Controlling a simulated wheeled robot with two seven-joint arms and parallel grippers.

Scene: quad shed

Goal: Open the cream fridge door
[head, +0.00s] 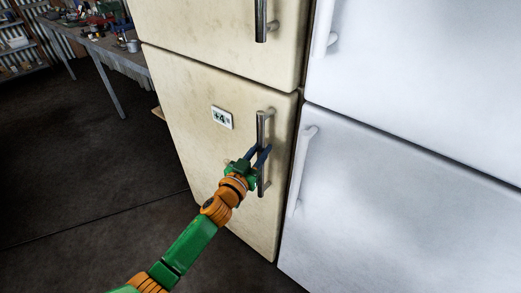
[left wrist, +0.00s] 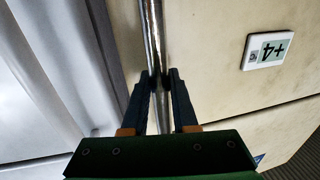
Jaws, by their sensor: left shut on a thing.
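The cream fridge has an upper door (head: 210,30) and a lower door (head: 190,92), and both look closed. The lower door carries a vertical metal bar handle (head: 261,126) near its right edge and a small "+4" label (head: 221,117). My left gripper (head: 261,152) is shut on this handle, around its middle. In the left wrist view the handle (left wrist: 153,45) runs down between the two dark fingers (left wrist: 158,80), with the label (left wrist: 268,50) to the right. My right gripper is not in view.
A white fridge (head: 410,180) with its own handle (head: 302,170) stands close on the right. A workbench (head: 105,50) with tools is at the back left. The dark floor (head: 80,170) to the left is clear.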

